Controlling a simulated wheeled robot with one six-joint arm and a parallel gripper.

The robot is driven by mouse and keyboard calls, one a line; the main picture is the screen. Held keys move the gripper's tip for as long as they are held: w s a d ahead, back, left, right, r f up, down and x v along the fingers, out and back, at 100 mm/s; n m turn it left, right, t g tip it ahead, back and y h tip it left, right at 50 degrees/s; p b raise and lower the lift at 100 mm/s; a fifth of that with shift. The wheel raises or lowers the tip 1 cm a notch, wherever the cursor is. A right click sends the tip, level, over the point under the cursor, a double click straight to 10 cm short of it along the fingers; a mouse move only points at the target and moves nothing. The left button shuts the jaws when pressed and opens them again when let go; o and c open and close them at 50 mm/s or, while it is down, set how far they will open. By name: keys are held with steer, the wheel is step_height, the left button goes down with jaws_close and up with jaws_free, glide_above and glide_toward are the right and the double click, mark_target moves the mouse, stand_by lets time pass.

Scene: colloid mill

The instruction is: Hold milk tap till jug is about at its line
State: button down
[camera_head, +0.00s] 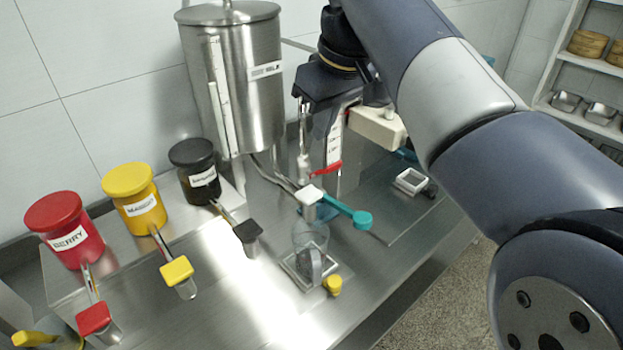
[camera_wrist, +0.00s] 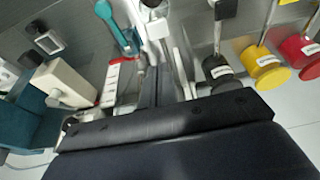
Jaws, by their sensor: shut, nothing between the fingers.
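The steel tank (camera_head: 245,105) labelled as milk stands at the back, with a sight tube on its front. Its tap has a white square pad (camera_head: 309,194), which also shows at the top of the wrist view (camera_wrist: 153,3). The clear jug (camera_head: 311,238) stands upright below the tap on a small square platform (camera_head: 290,265). Its line and any milk in it cannot be made out. My gripper (camera_head: 303,178) points down, shut and empty, with its tips close above and behind the pad. Whether they touch it is unclear. The shut fingers also show in the wrist view (camera_wrist: 158,72).
Red (camera_head: 78,232), yellow (camera_head: 138,198) and black (camera_head: 195,170) jars with matching taps stand left. A teal scoop (camera_head: 350,213) lies right of the pad. A yellow knob (camera_head: 332,284) is beside the platform. A cream box (camera_head: 378,128) stands behind my gripper.

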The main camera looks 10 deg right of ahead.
mark_target(311, 196)
steer(key=x, duration=1.3)
steer(key=shift+s+d, duration=0.2)
steer(key=shift+s, duration=0.1)
steer(key=shift+f, duration=0.6)
steer(key=shift+f+b, duration=0.6)
steer(key=shift+f, duration=0.35)
steer(key=shift+s+f, duration=0.1)
steer(key=shift+f, duration=0.05)
stand_by(4.7)
